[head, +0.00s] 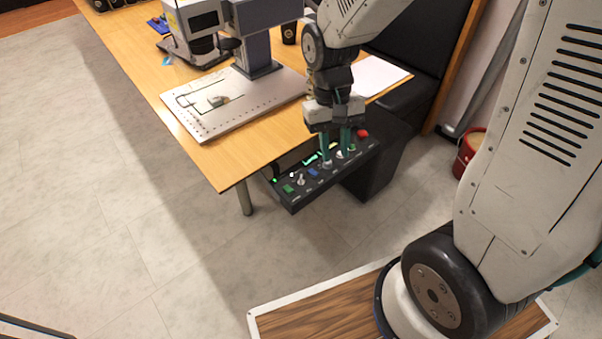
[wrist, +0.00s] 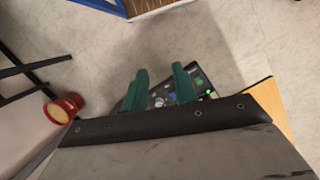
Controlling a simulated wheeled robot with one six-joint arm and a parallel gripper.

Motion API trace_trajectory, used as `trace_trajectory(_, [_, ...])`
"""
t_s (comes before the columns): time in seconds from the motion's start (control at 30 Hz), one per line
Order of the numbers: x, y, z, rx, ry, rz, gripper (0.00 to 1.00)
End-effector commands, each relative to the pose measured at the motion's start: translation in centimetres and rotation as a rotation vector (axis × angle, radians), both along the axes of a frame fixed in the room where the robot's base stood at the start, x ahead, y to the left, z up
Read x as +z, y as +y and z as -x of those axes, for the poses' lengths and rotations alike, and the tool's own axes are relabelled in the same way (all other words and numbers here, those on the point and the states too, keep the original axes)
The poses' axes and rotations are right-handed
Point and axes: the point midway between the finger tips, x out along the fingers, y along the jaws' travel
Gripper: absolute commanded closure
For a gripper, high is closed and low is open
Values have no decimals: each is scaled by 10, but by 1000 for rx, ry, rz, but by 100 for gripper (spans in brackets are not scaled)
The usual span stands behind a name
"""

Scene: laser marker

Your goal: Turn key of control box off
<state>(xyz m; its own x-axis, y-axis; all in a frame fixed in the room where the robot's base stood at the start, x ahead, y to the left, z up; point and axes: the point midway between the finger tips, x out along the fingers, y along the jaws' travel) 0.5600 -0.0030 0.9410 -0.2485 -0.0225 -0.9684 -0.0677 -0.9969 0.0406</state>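The control box (head: 320,183) is a dark panel at the front edge of the table, with a row of coloured buttons and silver switches on its sloping top. One silver key or switch (head: 300,180) stands left of my gripper (head: 336,160). Another silver knob (head: 327,165) shows by the fingertips; I cannot tell which is the key. My gripper points down over the right half of the box, its teal fingers apart. In the wrist view, my gripper (wrist: 160,70) has a clear gap between its fingers, with part of the control box (wrist: 206,84) beyond. Contact with a knob cannot be told.
A red button (head: 363,133) is at the box's right end. The wooden table (head: 222,168) holds a light plate (head: 210,120) and the laser machine (head: 258,50). A dark seat (head: 405,95) is behind the box. A red bucket (head: 467,152) stands right. The floor at left is clear.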

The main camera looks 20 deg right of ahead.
Motion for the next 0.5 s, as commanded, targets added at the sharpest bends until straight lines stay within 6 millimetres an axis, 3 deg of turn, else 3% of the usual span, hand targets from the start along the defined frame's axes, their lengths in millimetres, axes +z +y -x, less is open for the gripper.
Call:
trace_trajectory(0.1, [-49,7,-27,-49,12,18,72])
trace_trajectory(0.3, [-122,18,-68,-157,-38,40,72])
trace_trajectory(0.43, [-152,23,-100,-245,-124,40,72])
trace_trajectory(0.5, [-149,25,-121,-298,-201,29,72])
